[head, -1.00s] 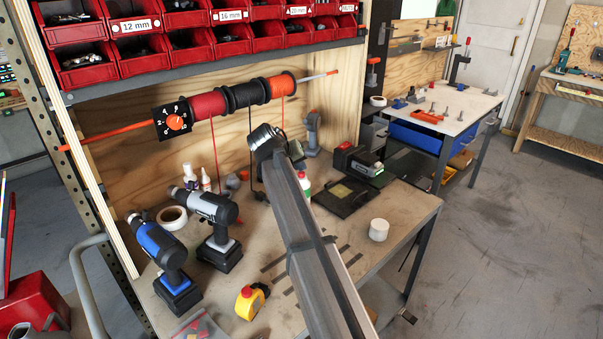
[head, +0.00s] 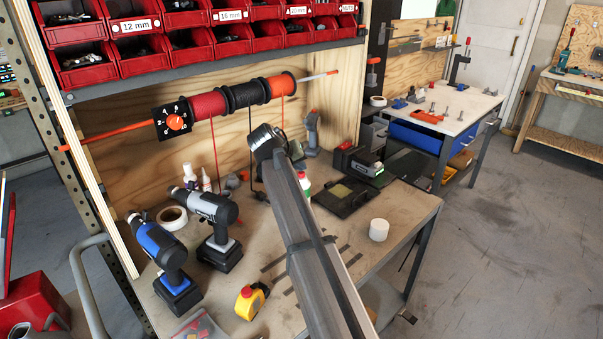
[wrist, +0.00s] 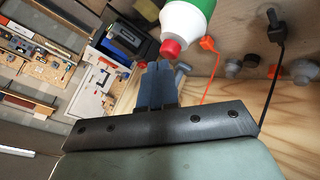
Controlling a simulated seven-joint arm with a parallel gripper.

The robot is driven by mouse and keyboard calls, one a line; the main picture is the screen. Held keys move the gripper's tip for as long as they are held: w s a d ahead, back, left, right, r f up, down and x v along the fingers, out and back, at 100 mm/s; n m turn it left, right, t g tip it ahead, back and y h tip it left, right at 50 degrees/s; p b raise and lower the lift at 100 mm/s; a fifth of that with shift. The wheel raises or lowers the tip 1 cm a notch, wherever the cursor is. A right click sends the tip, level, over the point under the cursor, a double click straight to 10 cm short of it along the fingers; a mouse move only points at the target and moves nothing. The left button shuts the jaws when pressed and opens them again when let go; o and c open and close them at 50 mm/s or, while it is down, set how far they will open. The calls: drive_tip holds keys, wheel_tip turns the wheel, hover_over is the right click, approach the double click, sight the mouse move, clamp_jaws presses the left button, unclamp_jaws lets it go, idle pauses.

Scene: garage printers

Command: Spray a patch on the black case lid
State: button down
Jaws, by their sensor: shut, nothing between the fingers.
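A flat black case lid (head: 343,198) with a dull yellowish square on it lies on the workbench, right of my arm in the head view. A white and green bottle with a red cap (head: 304,184) stands beside my arm, partly hidden by it. In the wrist view this bottle (wrist: 187,22) is close in front of my gripper (wrist: 154,68), its red cap near the fingertips. I cannot tell whether they touch. The fingers are shut with nothing between them. In the head view my arm hides the fingers.
Two drills (head: 212,222) stand left of my arm, with a white tape roll (head: 172,217) behind. A yellow tape measure (head: 251,301) lies at the front. A white cylinder (head: 379,230) stands right, near the bench edge. Cable spools (head: 245,95) hang at the back.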

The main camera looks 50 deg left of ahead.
drive_tip(key=shift+f, duration=0.25)
idle(0.4)
drive_tip(key=shift+f, duration=0.25)
drive_tip(key=shift+r, duration=0.5)
idle(0.4)
drive_tip(key=shift+r, duration=2.95)
idle(0.4)
